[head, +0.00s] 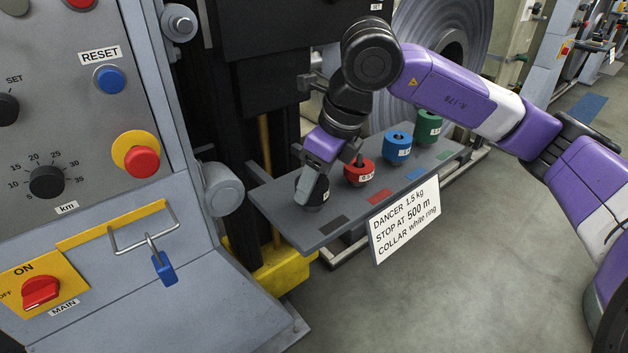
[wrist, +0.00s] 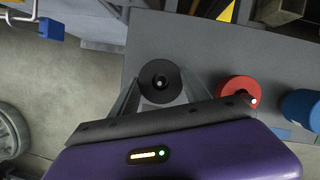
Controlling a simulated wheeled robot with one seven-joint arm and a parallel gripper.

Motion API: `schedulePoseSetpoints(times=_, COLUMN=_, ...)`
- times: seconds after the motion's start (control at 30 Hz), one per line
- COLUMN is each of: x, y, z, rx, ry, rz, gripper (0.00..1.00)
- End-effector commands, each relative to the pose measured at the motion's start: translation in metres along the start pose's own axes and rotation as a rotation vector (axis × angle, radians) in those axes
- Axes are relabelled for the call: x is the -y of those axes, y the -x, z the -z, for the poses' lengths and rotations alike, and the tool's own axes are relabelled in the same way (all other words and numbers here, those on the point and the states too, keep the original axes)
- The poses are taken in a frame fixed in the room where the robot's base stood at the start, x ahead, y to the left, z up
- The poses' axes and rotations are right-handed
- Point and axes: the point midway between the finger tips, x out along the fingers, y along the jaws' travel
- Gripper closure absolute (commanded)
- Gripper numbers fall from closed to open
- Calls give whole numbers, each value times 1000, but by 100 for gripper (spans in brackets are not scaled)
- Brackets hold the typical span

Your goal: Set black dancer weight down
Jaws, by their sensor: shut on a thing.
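The black dancer weight (head: 317,192) is at the left end of the grey shelf (head: 290,228), partly hidden by my gripper (head: 312,190) in the head view. In the wrist view the black weight (wrist: 160,81) shows from above as a round disc with a light centre. It sits between the two fingers of my gripper (wrist: 160,95), which are shut on it. The weight is over the shelf near its left end; I cannot tell whether its base touches the shelf. A dark patch (head: 334,224) lies on the shelf in front of it.
A red weight (head: 359,171) stands close to the right, then a blue weight (head: 397,147) and a green weight (head: 428,126). Red, blue and green patches lie before them. A sign (head: 405,220) hangs on the shelf's front edge. The control cabinet (head: 90,130) is at left.

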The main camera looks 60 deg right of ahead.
Motion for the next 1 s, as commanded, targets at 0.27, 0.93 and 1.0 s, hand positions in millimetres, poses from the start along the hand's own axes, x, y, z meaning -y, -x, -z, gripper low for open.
schedulePoseSetpoints(times=0.27, x=0, y=1, z=-1, rx=2, ry=0, rz=1, gripper=100)
schedulePoseSetpoints(times=0.93, x=0, y=-4, z=1, rx=2, ry=0, rz=0, gripper=39)
schedulePoseSetpoints(times=1.0, x=0, y=-4, z=1, rx=2, ry=0, rz=0, gripper=26)
